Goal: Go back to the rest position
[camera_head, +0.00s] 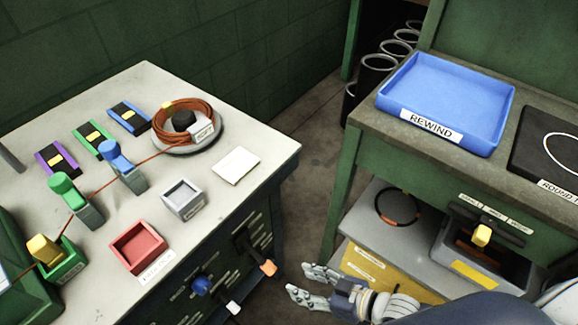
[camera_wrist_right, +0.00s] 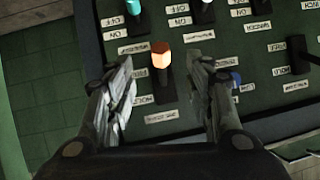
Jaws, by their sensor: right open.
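My right gripper (camera_head: 302,281) comes in from the lower right in the head view. It is open with nothing between its fingers, in front of the workbench's dark control panel. In the wrist view the two fingers of the right gripper (camera_wrist_right: 161,85) stand wide apart. An orange-tipped lever (camera_wrist_right: 161,55) shows in the gap between them, seemingly beyond the fingertips. The same lever (camera_head: 267,268) shows in the head view, left of the gripper and apart from it. My left gripper is not in view.
The workbench (camera_head: 225,130) holds a coil of brown cable (camera_head: 185,112), a red tray (camera_head: 137,247) and a grey box (camera_head: 183,197). A blue REWIND tray (camera_head: 447,95) stands on the right table. Below it is a shelf with a grey bin (camera_head: 452,262). Floor shows between the benches.

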